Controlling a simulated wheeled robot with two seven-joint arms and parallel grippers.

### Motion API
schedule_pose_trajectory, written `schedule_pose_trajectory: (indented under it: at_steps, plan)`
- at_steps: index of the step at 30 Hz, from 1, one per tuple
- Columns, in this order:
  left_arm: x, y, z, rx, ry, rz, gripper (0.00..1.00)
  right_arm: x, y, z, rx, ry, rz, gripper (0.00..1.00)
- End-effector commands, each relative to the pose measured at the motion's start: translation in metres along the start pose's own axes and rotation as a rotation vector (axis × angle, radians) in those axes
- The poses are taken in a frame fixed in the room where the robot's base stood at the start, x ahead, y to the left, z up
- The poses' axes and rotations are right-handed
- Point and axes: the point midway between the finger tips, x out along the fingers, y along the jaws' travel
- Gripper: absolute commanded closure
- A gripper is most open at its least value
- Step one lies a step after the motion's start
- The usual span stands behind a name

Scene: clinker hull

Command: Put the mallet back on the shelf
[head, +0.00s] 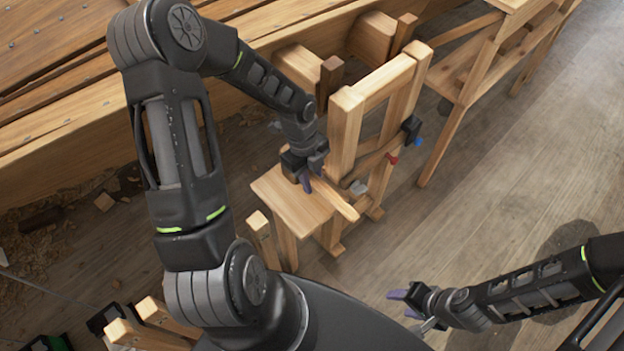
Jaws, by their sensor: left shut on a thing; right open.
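My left gripper (311,171) is shut at the small wooden stand, just above its low shelf top (285,203). A pale wooden bar (340,201) runs from its fingers down to the right across the shelf's edge. It looks like the mallet's handle; I cannot make out a separate mallet head, and the fingers hide part of it. Whether it touches the shelf I cannot tell. My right gripper (405,304) is open and empty, low over the floor at the lower right, well apart from the stand.
The stand's upright frame (346,130) rises just right of my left gripper, with red-handled (391,159) and blue-handled (418,142) tools on it. The planked hull (60,120) lies behind. A wooden bench (465,85) stands at the upper right. The right-hand floor is clear.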

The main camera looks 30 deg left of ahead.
Motion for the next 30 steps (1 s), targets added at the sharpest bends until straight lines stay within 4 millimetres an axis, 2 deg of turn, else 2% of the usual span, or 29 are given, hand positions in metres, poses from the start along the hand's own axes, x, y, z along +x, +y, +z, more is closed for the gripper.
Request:
schedule_pose_trajectory:
  at_steps: [8, 21, 30]
  plan:
    - [0.009, 0.0, 0.015, -0.003, 0.0, -0.002, 1.0, 0.007, 0.003, 0.0, 0.0, 0.0, 0.0, 0.51]
    - [0.031, 0.0, 0.056, -0.004, 0.0, -0.003, 1.0, 0.025, 0.01, 0.0, 0.0, 0.002, 0.0, 0.51]
    - [0.06, 0.0, 0.061, -0.001, 0.0, -0.001, 1.0, 0.045, 0.018, -0.001, 0.0, 0.003, 0.0, 0.51]
